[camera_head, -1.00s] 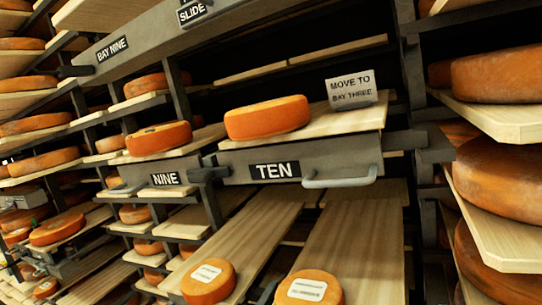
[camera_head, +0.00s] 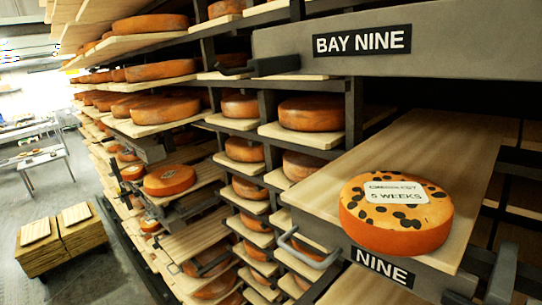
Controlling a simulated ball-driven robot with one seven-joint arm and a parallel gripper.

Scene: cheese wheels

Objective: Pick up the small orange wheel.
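An orange wheel (camera_head: 395,214) with dark spots on its top sits near the front end of a pulled-out wooden shelf (camera_head: 435,150) marked NINE. It lies flat and carries a white label whose lower line reads "5 WEEKS"; the upper line is hard to read. Nothing touches it from above. Many other orange wheels stand on the racks, and I cannot tell for certain which one is the small one. My gripper is not in view.
A grey beam (camera_head: 400,48) marked BAY NINE hangs above the shelf. A grey handle (camera_head: 308,250) sticks out at the shelf's front left. Racks of wheels (camera_head: 311,112) fill the middle. At the left are open floor, a pallet stack (camera_head: 60,242) and a table (camera_head: 45,158).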

